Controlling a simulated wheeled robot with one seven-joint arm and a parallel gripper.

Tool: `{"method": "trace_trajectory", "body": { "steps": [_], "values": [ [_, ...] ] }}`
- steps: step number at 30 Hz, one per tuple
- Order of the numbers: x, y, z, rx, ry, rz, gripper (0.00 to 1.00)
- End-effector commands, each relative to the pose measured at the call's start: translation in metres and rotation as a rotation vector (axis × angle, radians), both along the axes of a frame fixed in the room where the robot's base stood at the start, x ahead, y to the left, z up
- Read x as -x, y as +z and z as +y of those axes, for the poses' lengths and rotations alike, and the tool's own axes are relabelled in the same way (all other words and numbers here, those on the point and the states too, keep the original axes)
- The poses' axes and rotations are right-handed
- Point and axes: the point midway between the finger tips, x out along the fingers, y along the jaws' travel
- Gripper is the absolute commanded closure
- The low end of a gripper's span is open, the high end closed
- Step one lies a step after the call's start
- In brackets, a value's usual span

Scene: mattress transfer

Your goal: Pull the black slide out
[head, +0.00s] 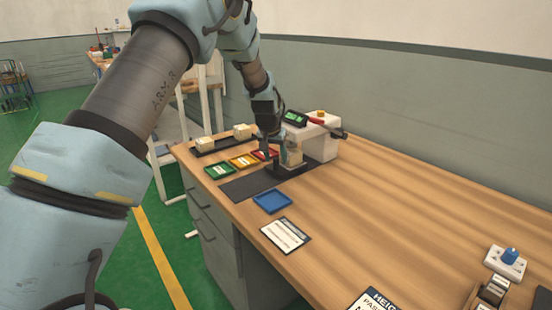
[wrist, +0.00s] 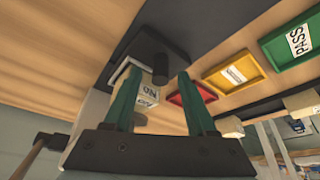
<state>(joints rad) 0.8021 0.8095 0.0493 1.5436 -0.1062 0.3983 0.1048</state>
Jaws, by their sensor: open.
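The black slide (head: 284,173) projects from the front of a white bench device (head: 322,135) with a green display. In the wrist view the slide shows as a dark plate (wrist: 150,40) with an upright dark knob (wrist: 160,70). My gripper (head: 270,150) is low over the slide, in front of the device. In the wrist view my gripper (wrist: 160,78) is open, with one green finger on each side of the knob; I cannot tell whether they touch it. A pale labelled block (wrist: 150,93) sits behind the knob, partly hidden by a finger.
Red (wrist: 194,92), yellow (wrist: 236,74) and green (wrist: 291,44) trays lie beside the slide. A blue tray (head: 272,201) and a dark mat (head: 243,188) are nearer the front. Pale blocks (head: 242,131) stand on a black strip at the back left. The table's right middle is clear.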

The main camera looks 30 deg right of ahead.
Motion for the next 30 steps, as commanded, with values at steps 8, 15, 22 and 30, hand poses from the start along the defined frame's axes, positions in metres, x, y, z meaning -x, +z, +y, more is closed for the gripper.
{"method": "trace_trajectory", "body": {
  "steps": [8,15,22,30],
  "values": [
    [-0.005,-0.017,-0.005,0.001,0.001,0.0,0.43],
    [-0.005,-0.018,-0.005,0.001,0.001,0.0,0.43],
    [-0.005,-0.018,-0.005,0.0,0.001,0.0,0.69],
    [-0.005,-0.018,-0.005,0.0,0.001,0.0,0.99]
  ]
}}
